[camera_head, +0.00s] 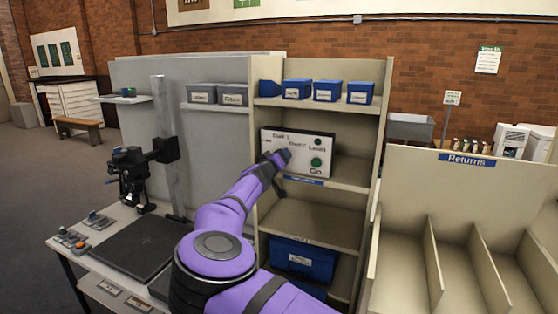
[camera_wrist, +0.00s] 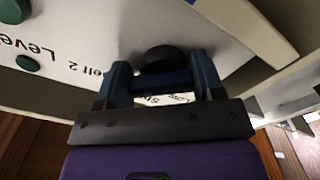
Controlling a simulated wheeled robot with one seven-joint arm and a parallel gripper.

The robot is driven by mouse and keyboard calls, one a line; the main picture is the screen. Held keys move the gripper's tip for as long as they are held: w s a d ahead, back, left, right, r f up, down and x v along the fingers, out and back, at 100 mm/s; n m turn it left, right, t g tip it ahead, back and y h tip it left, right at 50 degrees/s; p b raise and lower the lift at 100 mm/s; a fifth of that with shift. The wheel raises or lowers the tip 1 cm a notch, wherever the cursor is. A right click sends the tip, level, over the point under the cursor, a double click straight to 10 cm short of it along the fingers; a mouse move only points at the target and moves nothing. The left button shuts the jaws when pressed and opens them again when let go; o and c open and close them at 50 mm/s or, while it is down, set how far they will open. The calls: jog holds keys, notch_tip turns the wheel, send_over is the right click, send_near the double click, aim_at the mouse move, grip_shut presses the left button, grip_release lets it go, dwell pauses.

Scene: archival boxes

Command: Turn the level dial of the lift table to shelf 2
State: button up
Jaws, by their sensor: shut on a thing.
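The white control panel (camera_head: 300,152) stands on the middle shelf of the beige rack. It carries "Shelf 1", "Shelf 2", "Level" and "Go" markings and green buttons, the Go button (camera_head: 316,162) among them. The panel (camera_wrist: 100,30) looks upside down there, with "Shelf 2" and "Level" beside the dial. The dial's pointer is hidden, so its setting cannot be read.
Blue boxes (camera_head: 326,91) line the shelf above, and a larger blue box (camera_head: 303,259) sits on a lower shelf. The rack's side walls stand close to the panel. A table with a dark mat (camera_head: 140,248) is at left; a Returns bin (camera_head: 468,160) is at right.

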jog(key=o, duration=0.9)
jog(key=v, duration=1)
jog(key=shift+s+a, duration=0.15)
jog(key=shift+s, duration=0.25)
